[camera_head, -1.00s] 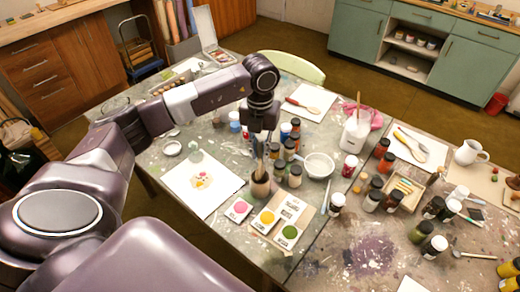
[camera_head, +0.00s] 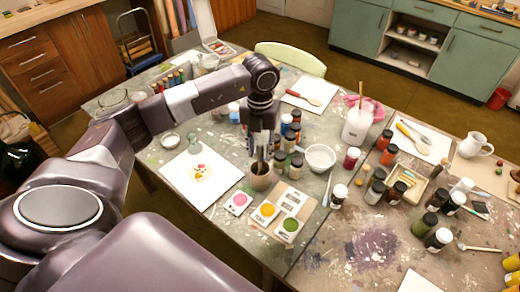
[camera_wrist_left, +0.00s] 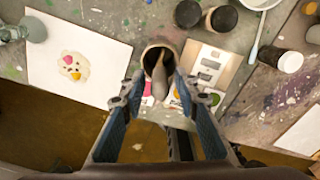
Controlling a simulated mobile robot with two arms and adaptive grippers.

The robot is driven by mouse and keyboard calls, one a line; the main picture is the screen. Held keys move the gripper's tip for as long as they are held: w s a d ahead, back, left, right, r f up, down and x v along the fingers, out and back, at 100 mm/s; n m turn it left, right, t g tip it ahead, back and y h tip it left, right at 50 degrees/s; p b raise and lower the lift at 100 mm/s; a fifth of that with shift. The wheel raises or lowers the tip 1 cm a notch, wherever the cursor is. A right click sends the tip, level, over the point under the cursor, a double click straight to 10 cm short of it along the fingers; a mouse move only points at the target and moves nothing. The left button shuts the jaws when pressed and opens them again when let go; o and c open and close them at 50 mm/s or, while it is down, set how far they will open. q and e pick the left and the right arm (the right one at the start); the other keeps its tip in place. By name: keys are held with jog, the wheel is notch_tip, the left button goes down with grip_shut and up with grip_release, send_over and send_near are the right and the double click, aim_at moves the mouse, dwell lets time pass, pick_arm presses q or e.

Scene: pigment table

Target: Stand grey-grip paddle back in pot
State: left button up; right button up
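The brown pot (camera_head: 262,182) stands on the paint-stained table, just behind the colour cards. My left gripper (camera_head: 262,154) points down right above it. In the left wrist view the pot's mouth (camera_wrist_left: 159,58) lies between and just beyond the fingertips (camera_wrist_left: 158,86). A slim greyish piece, apparently the paddle (camera_wrist_left: 160,84), shows at the pot's mouth between the fingers. The fingers stand apart with gaps on both sides of it. Its grip and lower part cannot be made out clearly. My right gripper is not in view.
Several dark-lidded jars (camera_head: 279,161) stand close behind and right of the pot, with a white bowl (camera_head: 320,158) beyond. A white sheet (camera_head: 196,193) with a paint patch lies left. A card board (camera_head: 272,228) lies in front.

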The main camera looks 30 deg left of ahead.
pick_arm(q)
jog(key=shift+r, duration=0.15)
notch_tip(320, 180, up, 12)
jog(key=shift+f, duration=0.15)
dwell(0.4)
dwell(0.9)
